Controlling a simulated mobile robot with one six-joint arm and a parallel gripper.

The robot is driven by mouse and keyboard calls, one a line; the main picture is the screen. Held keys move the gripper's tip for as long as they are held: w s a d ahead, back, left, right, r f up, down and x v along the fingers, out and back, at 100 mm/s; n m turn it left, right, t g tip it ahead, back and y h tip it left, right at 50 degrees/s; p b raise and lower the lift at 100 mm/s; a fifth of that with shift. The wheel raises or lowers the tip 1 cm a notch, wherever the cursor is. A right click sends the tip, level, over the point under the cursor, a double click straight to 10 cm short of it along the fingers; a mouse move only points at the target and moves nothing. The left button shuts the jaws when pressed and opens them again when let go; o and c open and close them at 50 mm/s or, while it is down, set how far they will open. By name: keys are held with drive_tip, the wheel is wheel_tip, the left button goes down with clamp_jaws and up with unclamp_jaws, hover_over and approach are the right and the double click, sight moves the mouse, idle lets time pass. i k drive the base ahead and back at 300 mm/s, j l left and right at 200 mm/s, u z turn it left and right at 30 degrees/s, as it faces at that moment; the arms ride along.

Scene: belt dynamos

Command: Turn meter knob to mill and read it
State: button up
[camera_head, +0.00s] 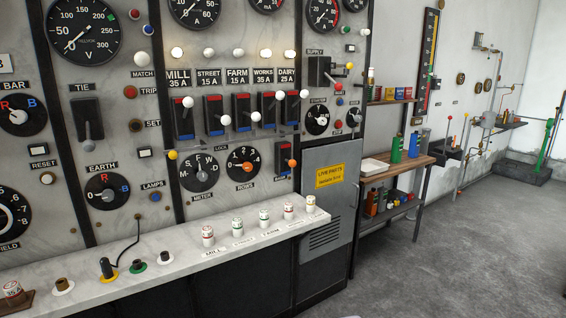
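The meter knob (198,172) is a round black dial on the marble switchboard, with white letters around its rim and a METER label (203,196) below it. Which letter its pointer faces is too small to tell. A MILL 35 A label (178,79) sits above a switch (184,116) with a white-tipped handle. Several gauges are cut off by the top edge, among them one marked to 60 (194,10) and an ammeter marked A (323,14). A voltmeter (84,28) is at upper left. My gripper is not in view.
A marble ledge (180,262) with fuses juts out below. Grey floor (455,255) is clear at right.

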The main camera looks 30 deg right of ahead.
sight(202, 175)
drive_tip(key=i+j, duration=0.1)
drive_tip(key=i, duration=0.3)
drive_tip(key=i+j, duration=0.15)
drive_tip(key=i, duration=0.25)
drive_tip(key=i+j, duration=0.1)
drive_tip(key=i, duration=0.25)
drive_tip(key=z, duration=0.05)
